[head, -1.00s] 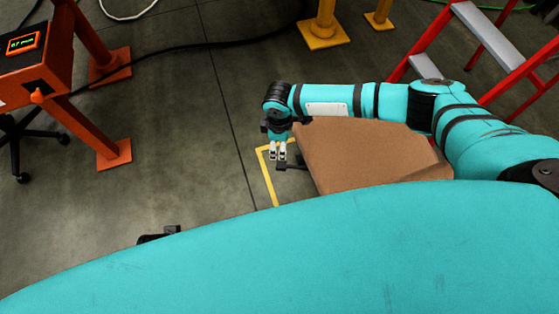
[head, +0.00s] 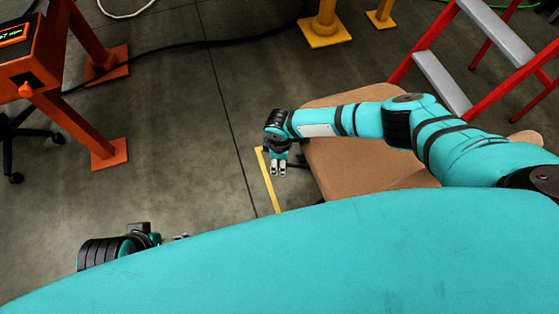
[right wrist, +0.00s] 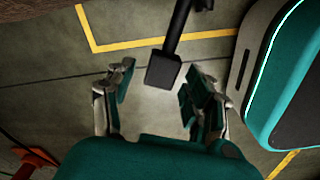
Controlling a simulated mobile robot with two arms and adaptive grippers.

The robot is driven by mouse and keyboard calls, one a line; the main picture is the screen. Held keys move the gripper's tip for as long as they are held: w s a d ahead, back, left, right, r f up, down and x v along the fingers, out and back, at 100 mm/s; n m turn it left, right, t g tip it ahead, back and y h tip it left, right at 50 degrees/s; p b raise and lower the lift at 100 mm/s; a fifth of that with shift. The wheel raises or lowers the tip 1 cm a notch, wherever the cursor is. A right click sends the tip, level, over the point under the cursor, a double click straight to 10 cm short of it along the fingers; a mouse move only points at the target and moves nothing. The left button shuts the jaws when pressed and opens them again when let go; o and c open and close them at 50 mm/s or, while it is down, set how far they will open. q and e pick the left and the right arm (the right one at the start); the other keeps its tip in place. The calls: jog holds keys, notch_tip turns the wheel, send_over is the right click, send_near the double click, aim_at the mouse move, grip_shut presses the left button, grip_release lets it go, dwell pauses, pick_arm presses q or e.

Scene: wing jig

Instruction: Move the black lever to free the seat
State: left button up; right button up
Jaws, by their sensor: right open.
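The black lever (right wrist: 165,68) shows in the right wrist view as a dark bar with a blocky end, coming down from the top edge. My right gripper (right wrist: 157,78) is open, with a finger on either side of the lever's end; I cannot tell whether they touch it. In the head view my right gripper (head: 278,171) points down beside the left edge of the brown seat (head: 335,171). My right arm crosses over the seat and hides part of it. My left gripper (head: 180,237) barely shows at the lower left, and its fingers are mostly hidden.
A red stepladder (head: 440,85) stands at the upper right. An orange stand (head: 45,75) with a display is at the left, and yellow posts (head: 325,30) are at the back. Yellow tape (head: 269,185) marks the floor. Floor left of my right gripper is clear.

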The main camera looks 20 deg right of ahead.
grip_shut()
dwell(0.3)
